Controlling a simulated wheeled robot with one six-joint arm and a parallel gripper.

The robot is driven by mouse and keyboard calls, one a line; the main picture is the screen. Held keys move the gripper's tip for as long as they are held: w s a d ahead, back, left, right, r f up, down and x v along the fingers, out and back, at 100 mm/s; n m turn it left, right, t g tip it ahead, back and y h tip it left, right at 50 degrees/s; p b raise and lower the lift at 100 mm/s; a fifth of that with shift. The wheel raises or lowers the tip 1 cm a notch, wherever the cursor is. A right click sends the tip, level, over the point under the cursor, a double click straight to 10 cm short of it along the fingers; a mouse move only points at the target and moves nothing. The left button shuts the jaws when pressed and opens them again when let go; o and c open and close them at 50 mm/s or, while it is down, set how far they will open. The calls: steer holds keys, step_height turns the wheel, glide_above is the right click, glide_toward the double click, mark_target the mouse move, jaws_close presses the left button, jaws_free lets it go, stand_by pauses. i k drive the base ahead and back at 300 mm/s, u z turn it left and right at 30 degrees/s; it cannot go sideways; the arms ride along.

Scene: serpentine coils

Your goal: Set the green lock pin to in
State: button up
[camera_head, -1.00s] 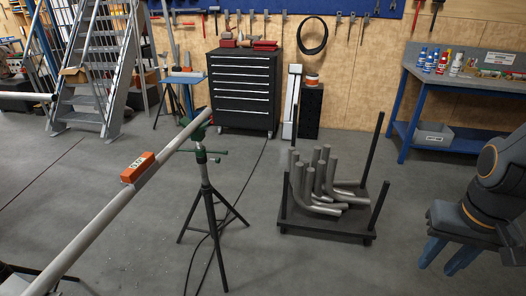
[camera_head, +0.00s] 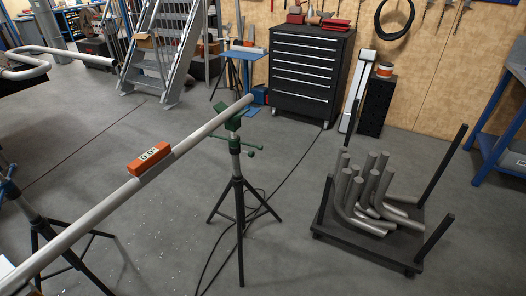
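A black tripod stand (camera_head: 239,195) with a green head (camera_head: 228,113) holds up the end of a long grey pipe (camera_head: 100,211). Below the head, a green cross-handle (camera_head: 250,149) sticks out sideways from the post. It is the only green pin-like part I can see. It is too small to tell whether it is in or out, or whether it is the lock pin. An orange box level (camera_head: 149,157) with a display sits on the pipe. My gripper is not in view.
A black cart (camera_head: 385,253) with several bent pipes stands right of the tripod. A black drawer cabinet (camera_head: 306,75) is behind. A second tripod (camera_head: 42,222) with blue parts stands at left. A cable (camera_head: 291,165) lies on the floor.

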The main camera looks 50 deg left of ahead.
mark_target(251, 153)
steer(key=u, duration=0.55)
steer(key=i, duration=0.85)
steer(key=u, duration=0.8)
